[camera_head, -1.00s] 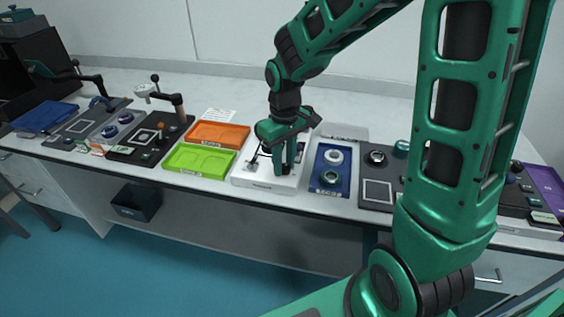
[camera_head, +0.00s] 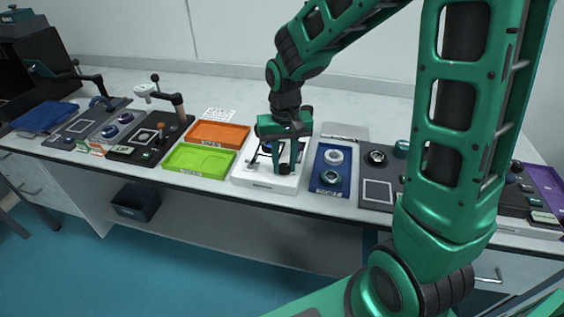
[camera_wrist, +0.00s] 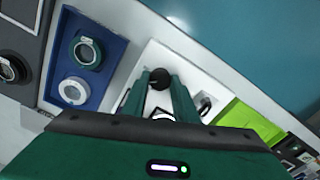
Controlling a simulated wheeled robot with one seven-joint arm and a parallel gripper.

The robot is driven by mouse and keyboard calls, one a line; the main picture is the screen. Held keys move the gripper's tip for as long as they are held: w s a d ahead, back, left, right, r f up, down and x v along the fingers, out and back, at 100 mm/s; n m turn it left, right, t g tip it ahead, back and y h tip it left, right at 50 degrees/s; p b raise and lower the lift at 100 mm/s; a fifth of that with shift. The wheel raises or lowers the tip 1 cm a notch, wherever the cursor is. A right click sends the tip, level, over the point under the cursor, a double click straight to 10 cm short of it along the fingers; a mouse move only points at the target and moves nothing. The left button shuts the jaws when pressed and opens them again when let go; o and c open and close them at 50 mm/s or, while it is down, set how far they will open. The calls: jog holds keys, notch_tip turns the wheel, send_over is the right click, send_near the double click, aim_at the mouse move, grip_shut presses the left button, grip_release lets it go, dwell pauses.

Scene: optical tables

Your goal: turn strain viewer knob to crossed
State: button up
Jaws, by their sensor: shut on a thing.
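The strain viewer appears to be the white box-like unit (camera_head: 262,184) near the table's front edge, with dark parts on top that my arm partly covers. It also shows as a white base in the wrist view (camera_wrist: 205,63). My gripper (camera_head: 281,168) points down over it.
A blue tray (camera_head: 319,183) with two ring-shaped parts stands close on the right. Green (camera_head: 176,167) and orange (camera_head: 242,133) trays are on the left. Dark panels with knobs (camera_head: 377,192) lie further right. The bench behind is clear.

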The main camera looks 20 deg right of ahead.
aim_at(284, 166)
jog(key=m, duration=0.4)
jog(key=shift+w+m, duration=0.1)
jog(key=shift+m, duration=1.3)
jog(key=shift+a+r, duration=0.1)
jog(key=o, duration=1.1)
jog(key=shift+c, duration=0.2)
notch_tip(284, 166, up, 11)
jog(key=shift+f, duration=0.2)
